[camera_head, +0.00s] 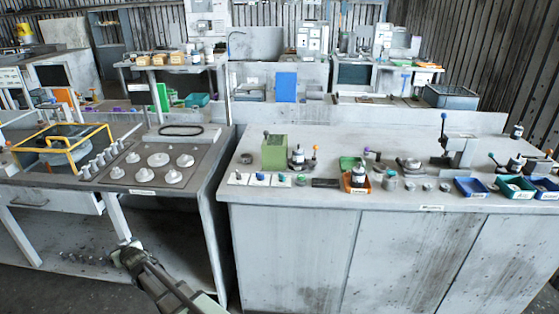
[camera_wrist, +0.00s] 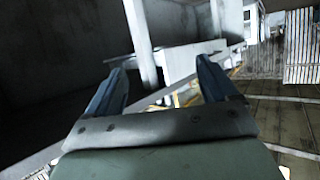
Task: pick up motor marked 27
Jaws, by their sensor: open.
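My gripper (camera_head: 128,250) hangs low in front of the left bench, below its worktop and well away from the parts on the right bench. In the wrist view my gripper (camera_wrist: 161,72) has its two fingers spread wide with nothing between them. No number 27 is readable in either view. Several small black-and-white, motor-like parts show in the head view: one in an orange bin (camera_head: 358,177), one beside a green block (camera_head: 298,157), and one near the right end (camera_head: 516,162). I cannot tell which, if any, is the motor marked 27.
The right bench (camera_head: 270,205) holds blue bins (camera_head: 470,187), a clamp-like fixture (camera_head: 458,152) and a green block (camera_head: 274,152). The left bench (camera_head: 205,170) holds several round pale parts and a yellow frame (camera_head: 64,148). A narrow gap separates the benches.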

